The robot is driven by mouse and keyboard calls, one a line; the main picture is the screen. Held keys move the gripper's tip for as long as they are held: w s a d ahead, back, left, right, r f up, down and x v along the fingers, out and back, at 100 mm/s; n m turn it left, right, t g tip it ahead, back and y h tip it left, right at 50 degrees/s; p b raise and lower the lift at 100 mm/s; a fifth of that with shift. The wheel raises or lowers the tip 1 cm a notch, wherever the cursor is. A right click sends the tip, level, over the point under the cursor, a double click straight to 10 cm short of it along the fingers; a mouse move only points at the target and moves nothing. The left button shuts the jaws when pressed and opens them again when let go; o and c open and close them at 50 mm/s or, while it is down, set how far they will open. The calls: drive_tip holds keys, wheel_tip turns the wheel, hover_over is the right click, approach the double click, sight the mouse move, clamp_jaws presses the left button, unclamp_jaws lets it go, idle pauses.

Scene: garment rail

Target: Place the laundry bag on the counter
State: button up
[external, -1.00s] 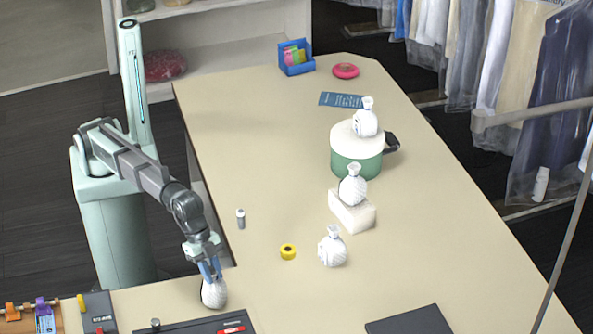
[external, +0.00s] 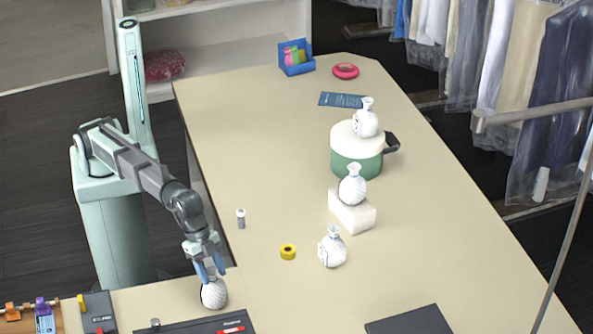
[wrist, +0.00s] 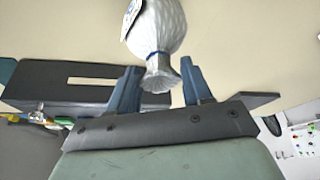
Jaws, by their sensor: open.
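Several white laundry bags with tied necks are in the external view. One bag (external: 214,293) rests on the counter (external: 262,200) at the front left, just below my gripper (external: 209,268). Another bag (external: 332,247) stands on the counter, one bag (external: 352,185) sits on a white block (external: 352,212), and one bag (external: 366,118) sits on the lidded green pot (external: 355,155). In the wrist view the nearest bag (wrist: 157,28) has its blue-tied neck between the fingers of my gripper (wrist: 157,85). The fingers are open, with a gap on both sides of the neck.
A yellow tape roll (external: 288,251) and a small grey cylinder (external: 241,218) lie on the counter. A dark tray (external: 190,328) is close to the front-left bag, and a dark flat panel (external: 410,320) lies at the front right.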

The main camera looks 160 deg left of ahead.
drive_tip(key=v, duration=1.1)
drive_tip(key=shift+s+r, duration=0.25)
drive_tip(key=shift+r, duration=0.05)
